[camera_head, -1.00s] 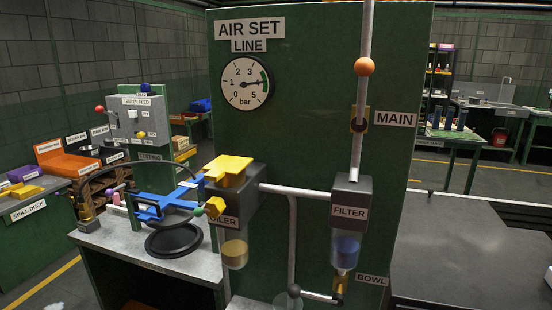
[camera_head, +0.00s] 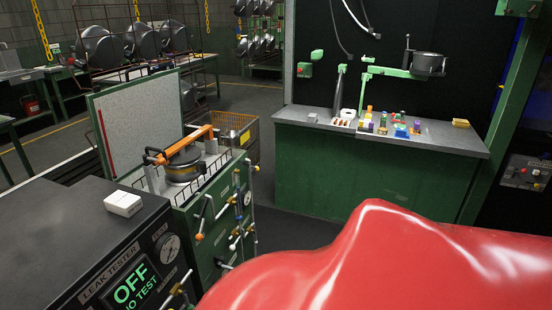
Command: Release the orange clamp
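The orange clamp (camera_head: 196,137) is a bar lying over the top of a dark pot (camera_head: 184,163) in the camera_head view, left of centre. The pot sits in the green test station (camera_head: 212,207), with a raised grey lid or panel (camera_head: 140,120) behind it. The clamp's dark end is at its left, near the pot's rim. I cannot tell from here whether it is latched. Neither of my grippers is in view.
The leak tester (camera_head: 110,250) in front reads "OFF" and "NO TEST", with a white box (camera_head: 123,203) on top. Pipes and valve handles (camera_head: 237,205) line the station's right side. A grey-topped bench (camera_head: 340,135) with small parts stands behind. Floor between is partly clear.

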